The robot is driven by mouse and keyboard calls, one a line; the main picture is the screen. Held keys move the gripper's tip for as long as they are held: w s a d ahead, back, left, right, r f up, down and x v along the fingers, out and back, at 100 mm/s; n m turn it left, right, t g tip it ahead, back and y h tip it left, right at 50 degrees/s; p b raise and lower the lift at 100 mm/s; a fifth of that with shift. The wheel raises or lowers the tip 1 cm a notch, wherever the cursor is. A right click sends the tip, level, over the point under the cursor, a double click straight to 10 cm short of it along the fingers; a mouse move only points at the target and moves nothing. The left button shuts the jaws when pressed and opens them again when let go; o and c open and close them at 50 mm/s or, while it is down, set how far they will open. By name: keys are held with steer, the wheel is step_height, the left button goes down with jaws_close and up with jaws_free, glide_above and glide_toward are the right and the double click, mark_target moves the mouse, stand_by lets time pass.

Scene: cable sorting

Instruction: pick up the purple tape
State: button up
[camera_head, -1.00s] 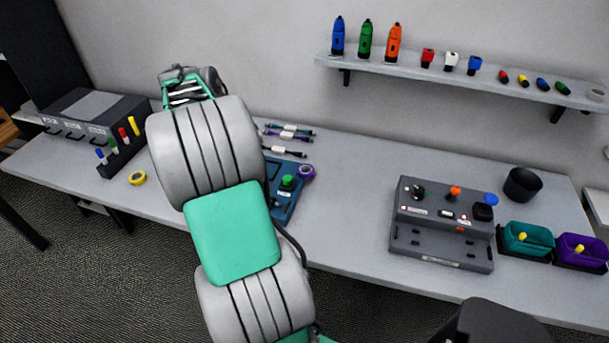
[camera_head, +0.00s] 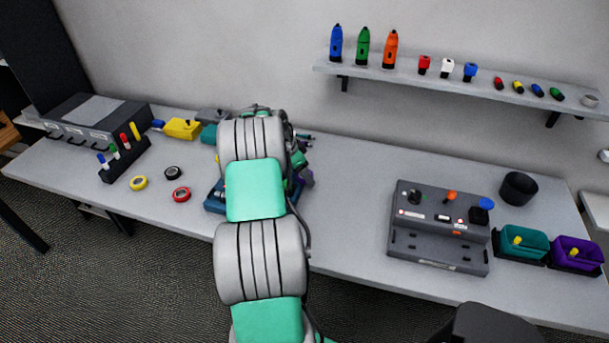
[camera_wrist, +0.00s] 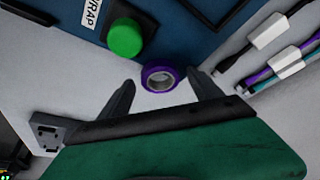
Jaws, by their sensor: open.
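The purple tape (camera_wrist: 160,79) is a small ring roll lying on the grey table, beside the edge of a blue board. In the wrist view it sits between and just beyond the two fingertips of my gripper (camera_wrist: 162,88), which is open and empty. My arm hides most of that area and the gripper itself in the head view.
A blue board with a green button (camera_wrist: 125,38) stands next to the tape. Cables with white connectors (camera_wrist: 270,30) lie to the right in the wrist view. Yellow (camera_head: 138,183), black (camera_head: 173,173) and red (camera_head: 181,194) rolls lie left. A grey control box (camera_head: 440,225) stands right.

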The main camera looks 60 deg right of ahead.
steer(key=c, duration=1.4)
steer(key=shift+r, duration=0.1)
